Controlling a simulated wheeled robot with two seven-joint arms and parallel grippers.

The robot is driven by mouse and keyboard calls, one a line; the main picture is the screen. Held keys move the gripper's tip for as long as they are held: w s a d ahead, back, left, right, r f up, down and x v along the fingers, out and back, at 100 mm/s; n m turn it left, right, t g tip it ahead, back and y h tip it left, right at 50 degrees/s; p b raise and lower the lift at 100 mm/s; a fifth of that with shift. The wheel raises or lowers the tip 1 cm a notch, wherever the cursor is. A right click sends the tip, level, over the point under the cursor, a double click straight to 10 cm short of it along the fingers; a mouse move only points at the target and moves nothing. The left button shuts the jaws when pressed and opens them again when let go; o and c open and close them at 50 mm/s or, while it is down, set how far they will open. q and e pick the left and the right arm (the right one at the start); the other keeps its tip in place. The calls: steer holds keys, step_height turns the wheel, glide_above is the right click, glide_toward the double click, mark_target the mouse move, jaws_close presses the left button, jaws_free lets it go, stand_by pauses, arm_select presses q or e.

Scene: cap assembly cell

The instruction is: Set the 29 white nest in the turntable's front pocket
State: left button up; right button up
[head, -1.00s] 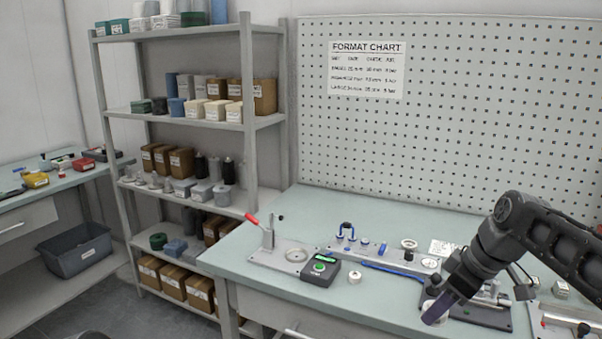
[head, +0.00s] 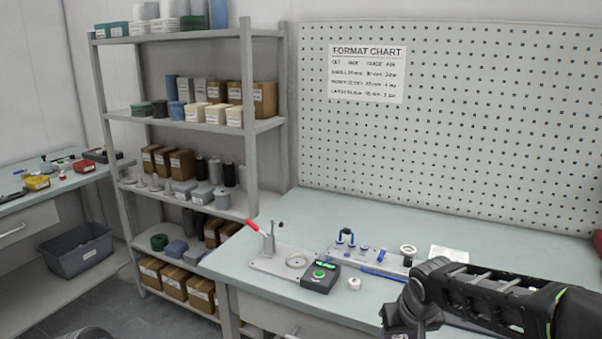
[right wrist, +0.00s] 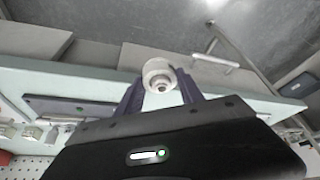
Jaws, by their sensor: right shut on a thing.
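My right gripper (right wrist: 160,90) is shut on a white round nest (right wrist: 157,68) with a stepped hole, held between its two purple fingers. In the right wrist view the nest shows near the bench edge with grey floor beyond. In the head view my right arm comes in from the right, and its fingers and the nest cannot be made out at the bottom edge. I cannot pick out the turntable or its front pocket with certainty; my arm covers the right part of the bench. My left gripper is not in view.
A plate with a red-handled clamp (head: 258,231) and a round ring (head: 297,260) stands on the bench, beside a black box with a green button (head: 320,278). A small white cup (head: 354,284) stands near it. Behind are a rail plate with blue parts (head: 347,238) and a white ring (head: 408,250).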

steer(key=shift+a+f+m, duration=0.3)
steer(key=shift+a, duration=0.15)
steer(key=shift+f, duration=0.1)
steer(key=s+f, duration=0.4)
steer(key=shift+f, duration=0.4)
